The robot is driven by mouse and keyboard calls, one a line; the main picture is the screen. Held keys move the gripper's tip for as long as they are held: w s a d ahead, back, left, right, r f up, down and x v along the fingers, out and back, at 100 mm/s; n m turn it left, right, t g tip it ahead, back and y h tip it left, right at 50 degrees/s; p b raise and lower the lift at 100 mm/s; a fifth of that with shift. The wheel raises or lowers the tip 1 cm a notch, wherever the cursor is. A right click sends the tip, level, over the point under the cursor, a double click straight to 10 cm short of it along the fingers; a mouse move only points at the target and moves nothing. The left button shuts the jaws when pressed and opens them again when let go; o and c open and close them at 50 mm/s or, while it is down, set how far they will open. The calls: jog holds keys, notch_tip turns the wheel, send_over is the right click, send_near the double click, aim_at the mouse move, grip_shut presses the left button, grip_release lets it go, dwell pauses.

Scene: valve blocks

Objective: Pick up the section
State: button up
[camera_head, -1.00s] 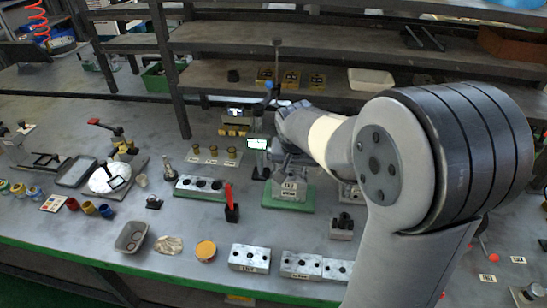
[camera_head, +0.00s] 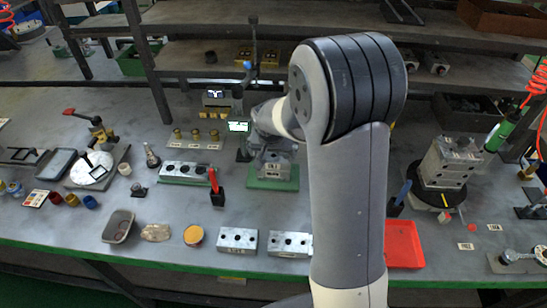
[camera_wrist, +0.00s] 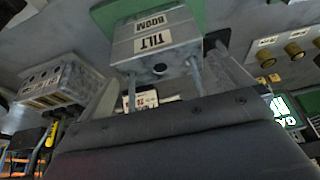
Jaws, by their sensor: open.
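A grey metal valve section (camera_head: 273,165) stands on a green base (camera_head: 272,184) at the middle of the bench. In the wrist view the section (camera_wrist: 158,58) bears a white label reading "TILT BOOM" and has a round hole in its near face. Two thin rods show beside that hole. My gripper (camera_wrist: 165,72) is open, with its two fingers apart at either side of the picture and the section ahead between them. I cannot tell whether the fingers touch it. In the head view my arm hides the gripper's fingertips.
Metal blocks with holes (camera_head: 237,240) lie along the bench's front edge. A red-handled tool (camera_head: 215,188) stands left of the section. A block stack (camera_head: 447,160) stands on a dark round plate at right, beside a red tray (camera_head: 404,244). A small lit screen (camera_head: 238,127) is close behind the section.

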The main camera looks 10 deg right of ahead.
jog(key=shift+x, duration=1.25)
jog(key=c, duration=0.9)
